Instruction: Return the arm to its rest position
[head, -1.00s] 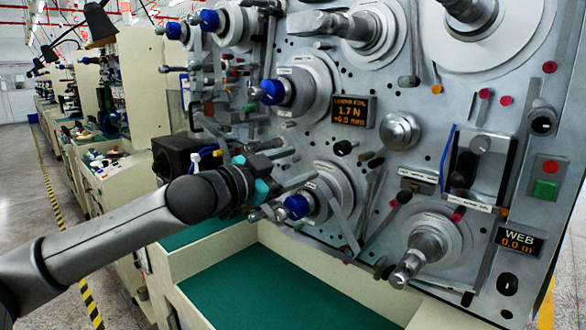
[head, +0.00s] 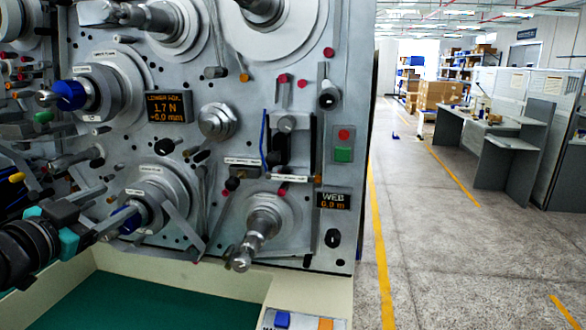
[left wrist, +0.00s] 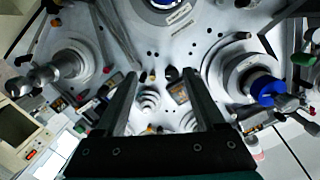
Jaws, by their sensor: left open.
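My left gripper (head: 98,218) is at the lower left of the head view, black with teal parts, in front of the machine's grey metal panel. It appears close to the lower spindle with a blue tip (head: 127,221); I cannot tell whether they touch. In the left wrist view my left gripper's two dark fingers (left wrist: 162,82) stand wide apart. Nothing is held between them, and the panel shows beyond. Most of my left arm is cut off by the head view's left edge. My right gripper is in neither view.
Another blue-tipped spindle (head: 68,95) juts out above my gripper, and a bare metal spindle (head: 257,235) juts out at lower right. A green-floored tray (head: 130,300) lies below the panel. Open grey floor (head: 440,250) with yellow lines stretches to the right, past desks (head: 505,125).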

